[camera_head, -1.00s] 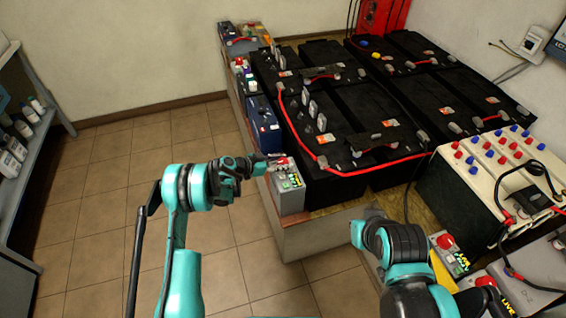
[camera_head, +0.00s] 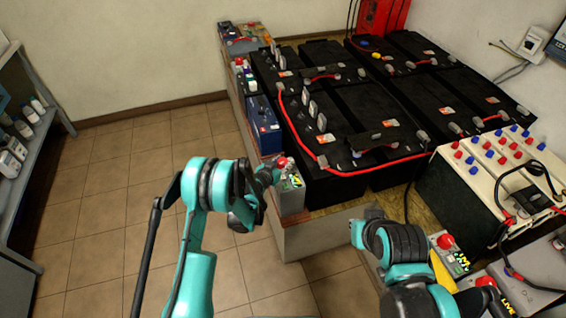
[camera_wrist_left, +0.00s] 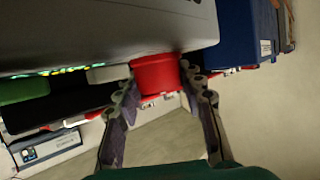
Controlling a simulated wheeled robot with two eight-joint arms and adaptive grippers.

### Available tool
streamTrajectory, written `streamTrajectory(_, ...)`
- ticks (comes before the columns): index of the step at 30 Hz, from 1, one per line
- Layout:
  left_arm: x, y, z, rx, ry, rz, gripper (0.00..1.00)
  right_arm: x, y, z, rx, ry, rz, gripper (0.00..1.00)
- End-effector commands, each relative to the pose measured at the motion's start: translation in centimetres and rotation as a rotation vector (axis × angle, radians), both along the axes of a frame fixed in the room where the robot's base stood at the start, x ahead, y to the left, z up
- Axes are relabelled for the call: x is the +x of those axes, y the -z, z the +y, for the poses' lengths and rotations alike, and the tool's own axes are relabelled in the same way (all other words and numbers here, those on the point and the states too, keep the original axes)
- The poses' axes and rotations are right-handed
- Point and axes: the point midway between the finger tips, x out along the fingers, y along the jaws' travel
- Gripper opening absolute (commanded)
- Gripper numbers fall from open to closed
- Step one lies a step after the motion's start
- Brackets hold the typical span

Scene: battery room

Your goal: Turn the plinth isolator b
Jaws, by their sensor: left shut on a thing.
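A small grey isolator box (camera_head: 289,198) with a red knob (camera_head: 283,163) and a yellow-green label stands on the near left corner of the battery plinth. My left gripper (camera_head: 274,170) is at the knob, reaching from the lower left. In the left wrist view the red knob (camera_wrist_left: 157,76) sits between the two fingers, which are shut on it. The grey box body (camera_wrist_left: 120,35) fills the top of that view. The knob's angle cannot be read, and no letter on the box is legible.
Large black batteries (camera_head: 345,110) with red cables fill the plinth behind the box. A blue battery (camera_head: 264,126) stands just beyond it. Similar red-knobbed boxes (camera_head: 447,243) are near my right arm. The tiled floor (camera_head: 110,200) at left is clear.

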Motion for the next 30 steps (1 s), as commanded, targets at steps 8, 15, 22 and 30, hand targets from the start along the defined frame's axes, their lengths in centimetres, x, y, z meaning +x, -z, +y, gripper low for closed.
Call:
streamTrajectory(8, -0.04, -0.07, -0.27, 0.003, -0.163, -0.003, 0.10, 0.00, 0.00, 0.00, 0.000, 0.000, 0.000, 0.00)
streamTrajectory(15, -0.05, -0.04, -0.35, 0.002, -0.305, -0.002, 0.10, 0.00, 0.00, 0.00, 0.000, 0.000, 0.000, 0.00)
streamTrajectory(22, -0.05, 0.03, -0.35, 0.002, -0.448, 0.000, 0.10, 0.00, 0.00, 0.00, 0.000, 0.000, 0.000, 0.00)
streamTrajectory(30, -0.03, 0.04, -0.41, 0.001, -0.648, 0.001, 0.10, 0.00, 0.00, 0.00, 0.000, 0.000, 0.000, 0.00)
